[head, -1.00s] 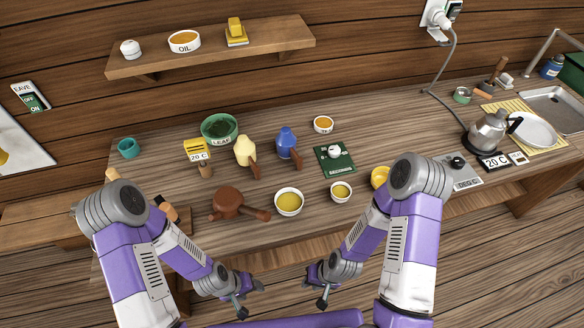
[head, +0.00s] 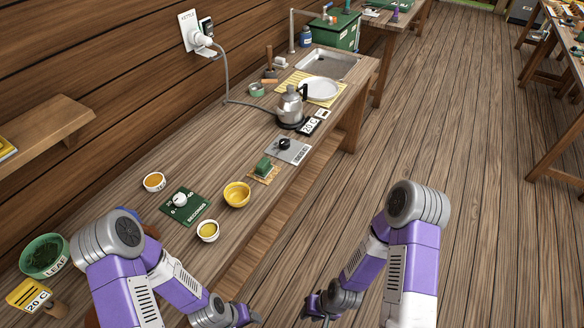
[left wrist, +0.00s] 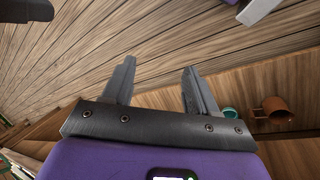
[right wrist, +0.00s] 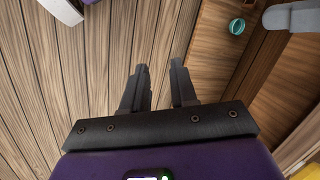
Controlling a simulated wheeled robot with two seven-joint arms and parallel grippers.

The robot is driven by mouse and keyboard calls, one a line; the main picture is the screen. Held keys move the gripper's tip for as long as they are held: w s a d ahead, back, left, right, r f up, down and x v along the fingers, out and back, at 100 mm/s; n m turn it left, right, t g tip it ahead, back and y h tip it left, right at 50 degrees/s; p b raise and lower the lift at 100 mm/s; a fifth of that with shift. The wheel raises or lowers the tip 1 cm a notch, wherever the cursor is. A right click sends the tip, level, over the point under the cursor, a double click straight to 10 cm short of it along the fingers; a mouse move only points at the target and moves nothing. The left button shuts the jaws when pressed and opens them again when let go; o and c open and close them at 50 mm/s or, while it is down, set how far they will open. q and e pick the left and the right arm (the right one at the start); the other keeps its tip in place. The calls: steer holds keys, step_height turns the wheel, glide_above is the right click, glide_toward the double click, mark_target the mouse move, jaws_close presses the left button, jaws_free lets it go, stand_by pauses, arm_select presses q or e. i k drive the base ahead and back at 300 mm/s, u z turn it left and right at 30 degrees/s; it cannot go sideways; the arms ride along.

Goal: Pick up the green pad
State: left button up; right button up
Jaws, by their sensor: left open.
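My right gripper (head: 313,308) hangs low in front of the bench, well below and to the right of the pad. In the right wrist view its fingers (right wrist: 160,90) are apart by a narrow gap, with nothing between them. My left gripper (head: 250,318) is at the bottom of the head view, away from the pad. Its fingers (left wrist: 155,85) are open and empty in the left wrist view.
A yellow bowl (head: 237,194) stands left of the pad. A grey panel with a black knob (head: 288,150) lies just beyond it. A kettle (head: 290,107), a white plate (head: 318,88) and a sink (head: 328,64) are farther back. The floor right of the bench is clear.

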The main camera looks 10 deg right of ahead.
mark_target(264, 169)
steer(key=z, duration=1.6)
steer(key=i, duration=1.75)
steer(key=u, duration=2.8)
